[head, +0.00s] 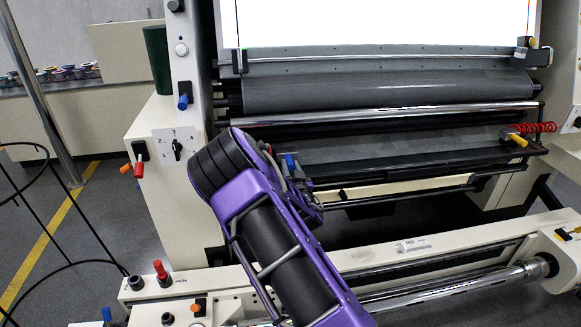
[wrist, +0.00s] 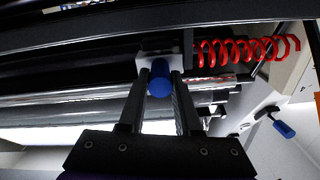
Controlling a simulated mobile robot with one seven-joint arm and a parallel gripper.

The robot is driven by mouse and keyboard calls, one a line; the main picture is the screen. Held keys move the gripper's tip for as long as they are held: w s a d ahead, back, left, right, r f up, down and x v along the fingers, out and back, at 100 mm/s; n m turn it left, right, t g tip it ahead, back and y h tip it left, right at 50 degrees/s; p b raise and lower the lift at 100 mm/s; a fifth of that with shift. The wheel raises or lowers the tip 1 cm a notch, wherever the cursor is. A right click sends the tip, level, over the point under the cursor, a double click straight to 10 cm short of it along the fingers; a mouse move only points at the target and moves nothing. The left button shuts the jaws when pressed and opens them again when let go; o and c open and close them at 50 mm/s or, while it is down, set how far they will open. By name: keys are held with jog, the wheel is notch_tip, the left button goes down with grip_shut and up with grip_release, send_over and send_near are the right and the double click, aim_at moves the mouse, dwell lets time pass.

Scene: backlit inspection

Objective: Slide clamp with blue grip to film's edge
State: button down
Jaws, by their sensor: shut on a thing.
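The clamp with the blue grip (head: 290,160) sits on the lower dark rail (head: 420,165), left of the middle in the head view and partly hidden by my purple arm. My gripper (head: 297,177) is at this clamp. In the wrist view my gripper (wrist: 160,88) has its two fingers on either side of the round blue grip (wrist: 160,77), shut on it. The clamp's pale block (wrist: 152,64) shows just beyond the fingertips. Dark grey film (head: 400,142) lies behind the rail; its left edge is hidden behind my arm in the head view.
A clamp with a yellow grip (head: 515,139) and a red coil (head: 535,127) are at the rail's right end. Another red coil (wrist: 240,50) is beside the blue-grip clamp in the wrist view. The bright panel (head: 380,22) is above. A cream front beam (head: 420,245) crosses below.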

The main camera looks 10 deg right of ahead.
jog(key=a+b, duration=0.3)
jog(key=a, duration=0.7)
jog(key=shift+b, duration=0.35)
jog(key=c, duration=0.6)
grip_release()
jog(key=s, duration=1.7)
jog(key=shift+s, duration=0.25)
